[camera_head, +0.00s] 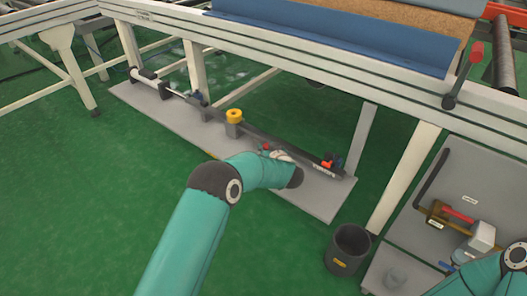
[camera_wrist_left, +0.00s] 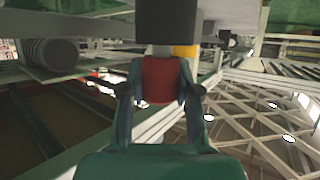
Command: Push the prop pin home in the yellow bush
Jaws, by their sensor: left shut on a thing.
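The yellow bush (camera_head: 234,115) is a yellow ring on a grey block on the low plate under the frame. My left gripper (camera_head: 269,151) is low, right of and nearer than the bush, partly hidden by its own wrist. In the left wrist view my left gripper (camera_wrist_left: 160,91) is shut on the red grip of the prop pin (camera_wrist_left: 158,79). Beyond the grip is a dark block (camera_wrist_left: 166,20), with a yellow part (camera_wrist_left: 183,51), probably the bush, behind it. I cannot tell how far the pin sits in the bush. My right gripper is not in view.
A long dark bar (camera_head: 285,148) lies along the grey plate (camera_head: 323,204), with a red and black part (camera_head: 331,162) at its right end. The pale frame beam (camera_head: 300,62) runs above. A black bin (camera_head: 348,249) stands at right. The green floor in front is clear.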

